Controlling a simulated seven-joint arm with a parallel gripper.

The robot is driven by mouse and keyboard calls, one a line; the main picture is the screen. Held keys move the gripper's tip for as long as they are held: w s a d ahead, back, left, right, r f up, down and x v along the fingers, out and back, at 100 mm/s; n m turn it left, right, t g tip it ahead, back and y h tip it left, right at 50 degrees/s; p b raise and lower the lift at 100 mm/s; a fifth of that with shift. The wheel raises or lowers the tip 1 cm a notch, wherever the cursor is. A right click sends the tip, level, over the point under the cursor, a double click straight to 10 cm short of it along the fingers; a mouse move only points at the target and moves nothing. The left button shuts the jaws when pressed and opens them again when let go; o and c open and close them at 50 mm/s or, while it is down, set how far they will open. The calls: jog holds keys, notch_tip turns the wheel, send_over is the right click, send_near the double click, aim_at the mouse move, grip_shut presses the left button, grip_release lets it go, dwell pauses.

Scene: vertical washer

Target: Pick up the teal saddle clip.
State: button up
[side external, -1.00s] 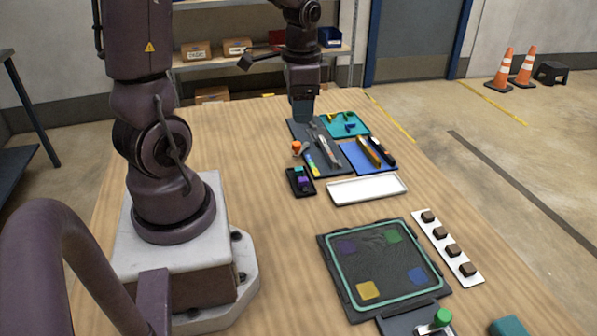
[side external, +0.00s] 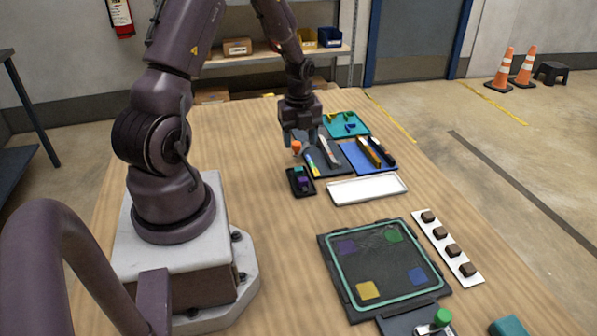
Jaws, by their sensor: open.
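A small black tray (side external: 291,190) on the wooden table holds a small teal piece (side external: 298,170), which looks like the teal saddle clip, and a purple piece (side external: 303,183) just in front of it. The pieces are too small for me to make out their exact shape. My gripper (side external: 302,140) points down, open, with nothing visible between its fingers. It is above and behind the small black tray in the picture, apart from the teal piece, near an orange-topped object (side external: 296,147).
A dark tray (side external: 321,172) with tools lies beside the small tray. Behind and right are a teal tray (side external: 359,131) of small parts and a blue tray (side external: 350,160). A white tray (side external: 367,190) is to the right. A framed board (side external: 385,262) lies in front.

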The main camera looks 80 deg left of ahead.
aim_at(298, 168)
notch_tip(298, 168, down, 3)
jog(key=shift+f, duration=0.1)
jog(key=f, duration=0.4)
jog(key=shift+s+d, duration=0.25)
jog(key=shift+d, duration=0.1)
jog(key=shift+f, duration=0.65)
jog(key=c, duration=1)
jog(key=shift+r, duration=0.1)
